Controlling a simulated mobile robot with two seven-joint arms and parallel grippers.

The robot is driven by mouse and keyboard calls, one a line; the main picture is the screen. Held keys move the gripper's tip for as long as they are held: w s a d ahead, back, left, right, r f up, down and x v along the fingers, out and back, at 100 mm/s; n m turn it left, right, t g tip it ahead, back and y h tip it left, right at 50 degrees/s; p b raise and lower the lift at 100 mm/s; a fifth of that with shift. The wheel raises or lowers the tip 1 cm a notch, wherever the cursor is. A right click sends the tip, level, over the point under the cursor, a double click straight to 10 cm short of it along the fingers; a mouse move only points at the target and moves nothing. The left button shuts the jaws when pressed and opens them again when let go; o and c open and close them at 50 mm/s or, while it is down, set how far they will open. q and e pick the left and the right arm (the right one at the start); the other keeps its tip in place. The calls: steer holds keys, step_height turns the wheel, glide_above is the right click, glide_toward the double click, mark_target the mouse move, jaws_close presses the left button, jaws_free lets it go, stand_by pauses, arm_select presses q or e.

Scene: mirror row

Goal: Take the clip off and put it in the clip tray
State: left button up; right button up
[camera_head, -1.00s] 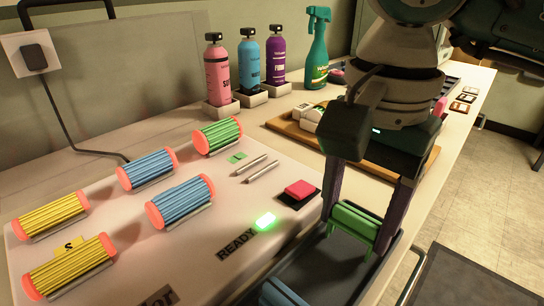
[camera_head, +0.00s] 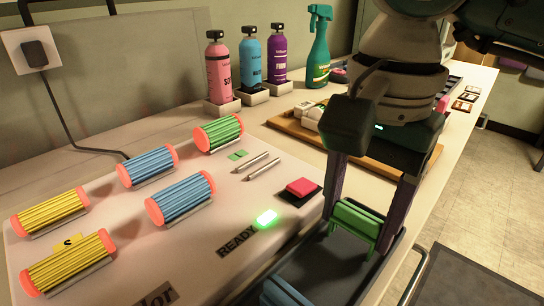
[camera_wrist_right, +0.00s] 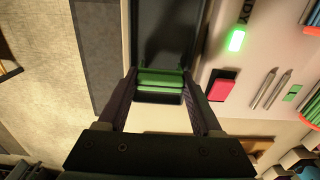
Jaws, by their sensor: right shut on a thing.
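A green clip (camera_head: 356,224) is between the fingers of my right gripper (camera_head: 368,226), which is shut on it. The clip also shows between the fingers in the right wrist view (camera_wrist_right: 160,84). A blue clip-like piece (camera_head: 284,292) lies at the bottom edge, in the tray area. My left gripper is not seen.
A white board (camera_head: 190,245) carries yellow, blue and green ribbed rollers, a pink-red button (camera_head: 302,187), a lit green READY light (camera_head: 266,217) and two metal pins. Bottles (camera_head: 218,72) and a green spray bottle (camera_head: 318,48) stand behind. A wooden tray (camera_head: 290,125) lies behind my right gripper.

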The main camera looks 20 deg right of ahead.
steer(key=shift+f+b, duration=0.15)
steer(key=shift+b, duration=0.2)
stand_by(0.3)
steer(key=o, duration=1.4)
steer(key=shift+r+p, duration=2.4)
steer(key=shift+r, duration=1.15)
